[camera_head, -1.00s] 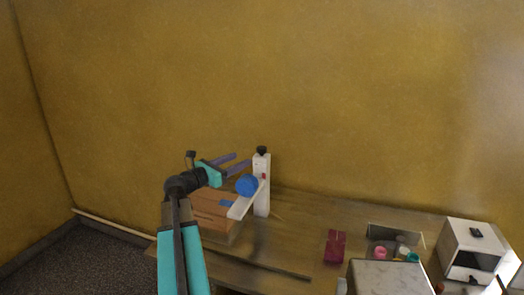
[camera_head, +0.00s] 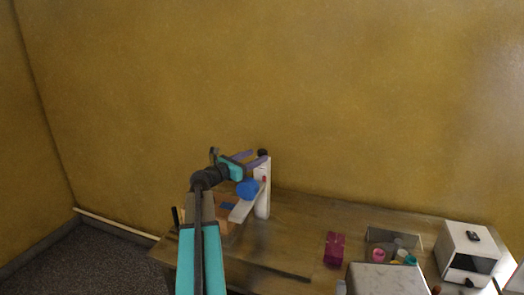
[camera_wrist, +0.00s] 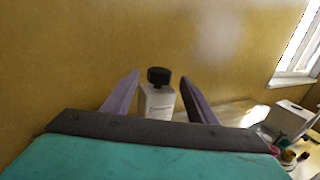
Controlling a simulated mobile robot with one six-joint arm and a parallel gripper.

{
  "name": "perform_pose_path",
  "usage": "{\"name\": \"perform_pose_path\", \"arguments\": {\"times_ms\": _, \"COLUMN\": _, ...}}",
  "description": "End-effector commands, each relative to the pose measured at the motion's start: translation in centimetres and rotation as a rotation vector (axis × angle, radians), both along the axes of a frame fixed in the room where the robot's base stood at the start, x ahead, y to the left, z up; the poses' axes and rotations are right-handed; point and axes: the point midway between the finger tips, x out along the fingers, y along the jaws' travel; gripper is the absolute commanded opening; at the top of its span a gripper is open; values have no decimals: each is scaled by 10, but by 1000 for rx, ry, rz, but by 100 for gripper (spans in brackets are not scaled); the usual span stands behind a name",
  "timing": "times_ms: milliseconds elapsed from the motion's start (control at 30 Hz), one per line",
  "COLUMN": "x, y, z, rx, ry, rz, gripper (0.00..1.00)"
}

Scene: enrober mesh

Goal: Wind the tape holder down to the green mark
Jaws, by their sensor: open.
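A white upright post (camera_head: 263,198) with a black knob (camera_head: 262,152) on top stands on the wooden table. A blue round roll (camera_head: 247,188) sits at its left, above a white arm (camera_head: 241,212) that juts from the post; I take these to be the tape holder. A small red spot shows on the post; I cannot make out a green mark. My gripper (camera_head: 259,157) is open, its purple fingers pointing at the knob. In the wrist view the knob (camera_wrist: 159,76) appears between the two fingers, with the post (camera_wrist: 158,102) below. I cannot tell whether they touch.
A wooden box (camera_head: 207,205) is behind my arm, left of the post. To the right are a magenta block (camera_head: 334,249), a clear tray (camera_head: 393,236) with small jars, a marble-topped box (camera_head: 388,280) and a white machine (camera_head: 468,250). The wall is close behind.

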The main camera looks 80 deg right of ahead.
Motion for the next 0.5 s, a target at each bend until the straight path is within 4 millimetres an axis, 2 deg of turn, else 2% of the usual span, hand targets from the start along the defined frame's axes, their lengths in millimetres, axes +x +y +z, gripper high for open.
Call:
{"name": "perform_pose_path", "arguments": {"times_ms": 33, "x": -5, "y": -9, "z": 3, "rx": 1, "ry": 1, "rz": -1, "gripper": 52}}
{"name": "perform_pose_path", "arguments": {"times_ms": 200, "x": -17, "y": -26, "z": 2, "rx": 1, "ry": 1, "rz": 0, "gripper": 52}}
{"name": "perform_pose_path", "arguments": {"times_ms": 500, "x": -27, "y": -40, "z": 0, "rx": 1, "ry": -1, "rz": 1, "gripper": 52}}
